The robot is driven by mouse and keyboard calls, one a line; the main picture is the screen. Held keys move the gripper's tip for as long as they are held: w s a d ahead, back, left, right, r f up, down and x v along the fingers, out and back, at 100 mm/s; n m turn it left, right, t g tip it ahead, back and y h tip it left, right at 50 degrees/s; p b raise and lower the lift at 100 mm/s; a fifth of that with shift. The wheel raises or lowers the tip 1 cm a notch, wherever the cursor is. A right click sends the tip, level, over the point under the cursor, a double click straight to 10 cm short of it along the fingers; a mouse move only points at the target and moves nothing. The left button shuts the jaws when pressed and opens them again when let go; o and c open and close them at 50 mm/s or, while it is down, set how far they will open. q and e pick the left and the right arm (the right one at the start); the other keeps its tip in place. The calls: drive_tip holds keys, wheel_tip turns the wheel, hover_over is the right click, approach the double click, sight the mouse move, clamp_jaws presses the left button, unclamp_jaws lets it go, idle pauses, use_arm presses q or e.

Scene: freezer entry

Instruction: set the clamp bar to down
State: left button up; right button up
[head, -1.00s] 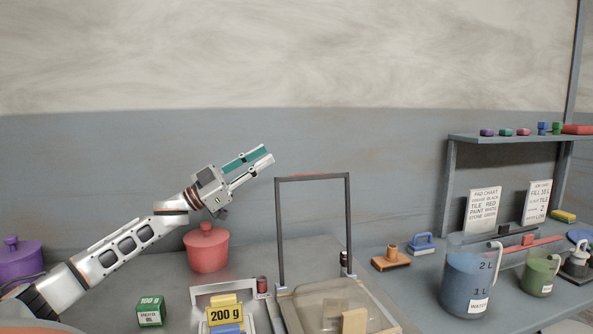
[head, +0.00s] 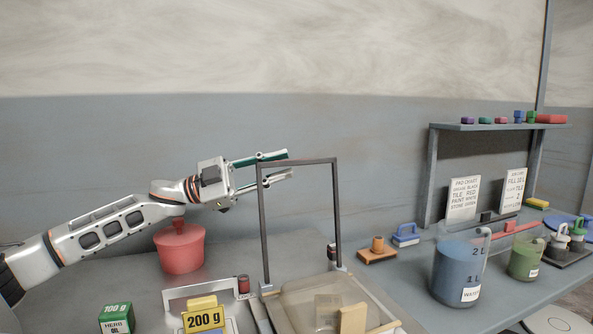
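The clamp bar (head: 306,161) is a dark U-shaped frame. It stands upright, hinged at the back of a shallow tray with a clear cover (head: 342,290). My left gripper (head: 290,163) is open, its two fingers pointing right at the bar's upper left corner. One finger shows above the top crosspiece and the other below it. I cannot tell whether either finger touches the bar. My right gripper is not in view.
A red lidded pot (head: 180,248) stands under my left arm. A 200 g box (head: 204,318) and a green 100 g box (head: 116,318) are in front. A shelf (head: 495,126) is at the back right.

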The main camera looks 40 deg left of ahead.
sight(292, 162)
use_arm(q)
drive_tip(key=shift+w+d+f+b, duration=0.2)
drive_tip(key=shift+w+d+b, duration=0.25)
drive_tip(key=shift+w+d, duration=0.45)
drive_tip(key=shift+w+d+r, duration=0.15)
drive_tip(key=shift+w+r, duration=0.1)
drive_tip(key=shift+r, duration=0.35)
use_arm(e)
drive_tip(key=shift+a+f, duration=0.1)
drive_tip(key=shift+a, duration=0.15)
use_arm(q)
clamp_jaws()
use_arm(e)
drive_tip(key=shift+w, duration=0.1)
